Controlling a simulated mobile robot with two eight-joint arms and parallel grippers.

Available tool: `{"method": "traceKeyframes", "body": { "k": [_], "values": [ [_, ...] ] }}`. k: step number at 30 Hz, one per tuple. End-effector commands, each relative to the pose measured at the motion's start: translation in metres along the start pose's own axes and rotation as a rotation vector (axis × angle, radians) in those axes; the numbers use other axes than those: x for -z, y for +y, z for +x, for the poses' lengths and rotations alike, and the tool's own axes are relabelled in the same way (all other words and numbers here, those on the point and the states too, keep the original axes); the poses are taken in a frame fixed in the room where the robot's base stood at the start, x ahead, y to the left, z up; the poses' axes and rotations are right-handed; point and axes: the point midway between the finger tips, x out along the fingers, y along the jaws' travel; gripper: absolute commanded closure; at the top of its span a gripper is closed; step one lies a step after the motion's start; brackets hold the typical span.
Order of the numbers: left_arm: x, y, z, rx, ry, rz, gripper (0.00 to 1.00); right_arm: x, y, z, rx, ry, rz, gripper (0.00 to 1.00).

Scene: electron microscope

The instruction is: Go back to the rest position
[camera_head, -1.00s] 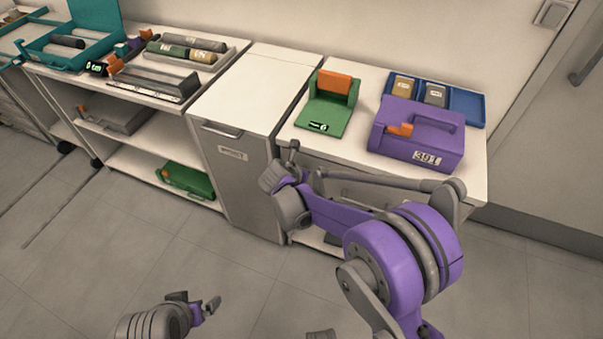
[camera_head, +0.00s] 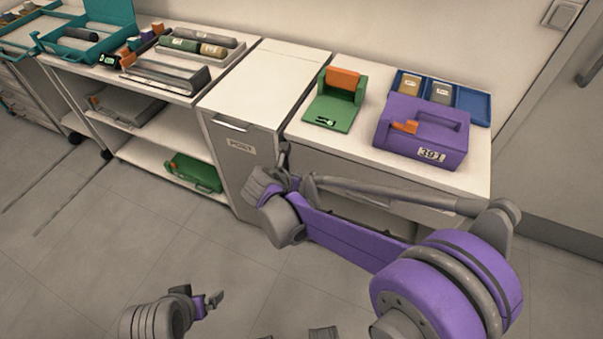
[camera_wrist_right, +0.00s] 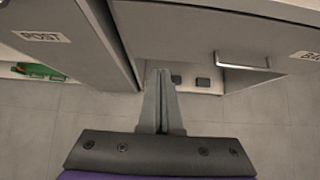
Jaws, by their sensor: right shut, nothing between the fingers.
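My right gripper (camera_head: 284,150) is in front of the white cabinets, at the end of my purple arm. In the right wrist view its fingers (camera_wrist_right: 160,98) are together with nothing between them, pointing toward the cabinet fronts. My left gripper (camera_head: 207,303) is low in the head view, over bare floor and apart from the furniture. It is small there, and I cannot tell whether its fingers are apart.
A cabinet (camera_head: 240,150) labelled POST stands close behind my right gripper. The right worktop holds a green stand (camera_head: 337,105), a purple case (camera_head: 425,133) and a blue tray (camera_head: 472,104). A green case (camera_head: 193,172) sits on the lower left shelf. The floor (camera_head: 130,240) is clear.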

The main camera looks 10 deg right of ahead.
Motion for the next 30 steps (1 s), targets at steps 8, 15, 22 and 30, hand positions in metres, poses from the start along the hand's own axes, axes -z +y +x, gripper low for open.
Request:
{"method": "traceKeyframes", "body": {
  "k": [8, 15, 22, 30],
  "values": [
    [0.001, 0.000, -0.002, 0.000, 0.001, 0.000, 0.00, 0.001, 0.000, -0.017, 0.000, 0.000, -0.001, 1.00],
    [0.001, 0.000, -0.002, 0.000, 0.001, 0.000, 0.00, -0.001, -0.014, -0.020, 0.004, 0.023, 0.089, 1.00],
    [0.001, 0.000, -0.002, 0.000, 0.001, 0.000, 0.00, 0.010, -0.099, -0.051, 0.056, 0.168, 0.732, 1.00],
    [0.001, 0.000, -0.002, 0.000, 0.001, 0.000, 0.00, 0.059, -0.189, -0.100, 0.219, 0.338, 1.685, 1.00]
  ]
}}
